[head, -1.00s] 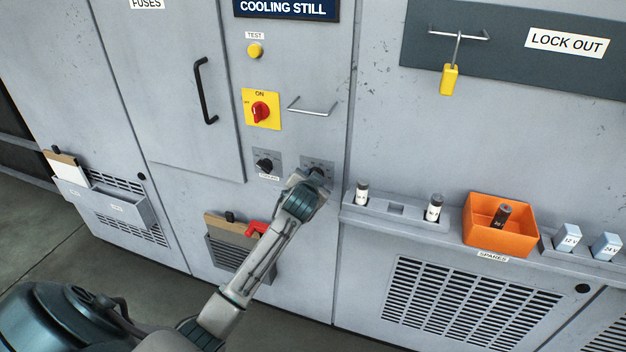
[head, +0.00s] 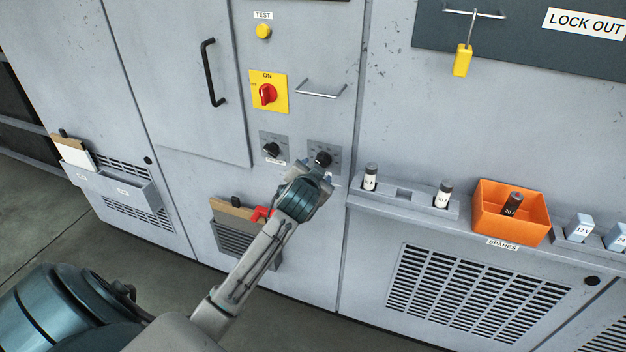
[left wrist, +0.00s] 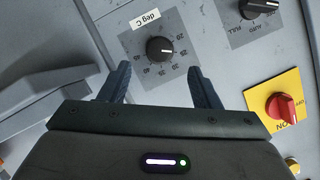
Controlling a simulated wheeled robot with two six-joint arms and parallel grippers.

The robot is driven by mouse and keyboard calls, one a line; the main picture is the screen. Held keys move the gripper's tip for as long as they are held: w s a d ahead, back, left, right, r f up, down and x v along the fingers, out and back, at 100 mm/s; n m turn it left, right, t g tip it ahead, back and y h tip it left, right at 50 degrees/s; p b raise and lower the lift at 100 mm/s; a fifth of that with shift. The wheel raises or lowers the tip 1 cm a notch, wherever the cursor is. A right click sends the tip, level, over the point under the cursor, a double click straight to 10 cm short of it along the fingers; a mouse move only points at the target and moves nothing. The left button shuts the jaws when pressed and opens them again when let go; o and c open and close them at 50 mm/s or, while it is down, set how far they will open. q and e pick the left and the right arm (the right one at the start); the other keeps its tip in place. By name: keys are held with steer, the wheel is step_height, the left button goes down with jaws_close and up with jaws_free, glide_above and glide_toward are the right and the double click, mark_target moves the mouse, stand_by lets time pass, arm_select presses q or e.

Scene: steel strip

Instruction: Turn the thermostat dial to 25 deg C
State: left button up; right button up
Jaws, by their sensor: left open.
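The thermostat dial (head: 322,158) is a black round knob on a grey plate on the cabinet front. In the left wrist view the dial (left wrist: 160,49) sits under a white "deg C" label (left wrist: 145,19), with small numbers around it. I cannot tell surely which number its pointer marks. My left gripper (head: 322,178) is just below and in front of the dial in the head view. In the left wrist view the two fingers of my left gripper (left wrist: 157,82) are spread, with the dial beyond and between them, apart from both. My right gripper is in neither view.
A second black knob (head: 271,150) is left of the dial, and a red switch on a yellow plate (head: 268,93) is above it. A metal handle (head: 320,93) juts out above the dial. A shelf (head: 402,196) with fuses and an orange bin (head: 510,228) is to the right.

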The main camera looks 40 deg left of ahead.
arm_select(q)
steer(key=shift+v, duration=1.6)
